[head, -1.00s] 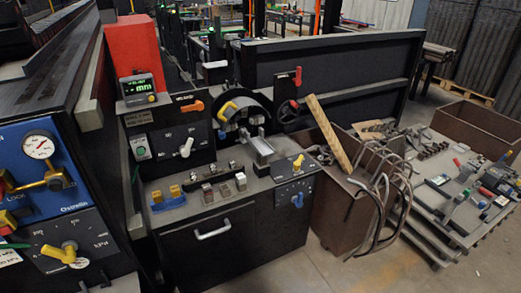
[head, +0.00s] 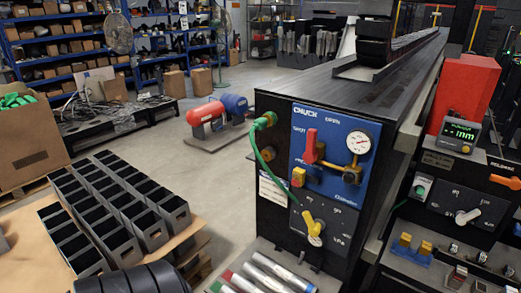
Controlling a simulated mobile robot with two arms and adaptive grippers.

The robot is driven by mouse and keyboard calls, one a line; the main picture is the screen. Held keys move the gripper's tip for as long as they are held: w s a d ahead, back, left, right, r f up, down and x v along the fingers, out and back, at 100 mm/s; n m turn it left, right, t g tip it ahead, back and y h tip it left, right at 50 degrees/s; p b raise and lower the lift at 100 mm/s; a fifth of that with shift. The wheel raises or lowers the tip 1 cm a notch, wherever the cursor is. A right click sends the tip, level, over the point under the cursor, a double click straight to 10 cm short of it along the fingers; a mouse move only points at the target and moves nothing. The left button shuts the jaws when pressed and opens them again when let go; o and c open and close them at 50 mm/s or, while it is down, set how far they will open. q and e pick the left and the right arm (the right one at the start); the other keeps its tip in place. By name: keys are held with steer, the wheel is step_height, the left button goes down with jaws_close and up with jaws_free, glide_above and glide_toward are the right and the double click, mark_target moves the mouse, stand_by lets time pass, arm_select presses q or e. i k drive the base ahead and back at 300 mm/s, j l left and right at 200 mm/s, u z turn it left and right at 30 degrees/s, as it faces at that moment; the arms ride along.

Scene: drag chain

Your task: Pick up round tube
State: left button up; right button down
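Several round metal tubes (head: 282,271) lie side by side at the bottom edge of the head view, in front of the chuck machine. They look silvery; red and green show on the ones at the left. Their lower parts are cut off by the picture edge. Neither of my grippers is in view.
The chuck machine (head: 335,150) has a blue panel, gauge, levers and a green hose. A block of dark open square bins (head: 115,205) stands on a pallet at left. A control bench (head: 455,215) is at right. Open floor (head: 215,170) lies between the bins and machine.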

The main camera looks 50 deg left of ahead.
mark_target(301, 283)
steer(key=u, duration=1.5)
steer(key=i+j+z, duration=0.1)
steer(key=i+j, duration=0.1)
steer(key=j, duration=0.1)
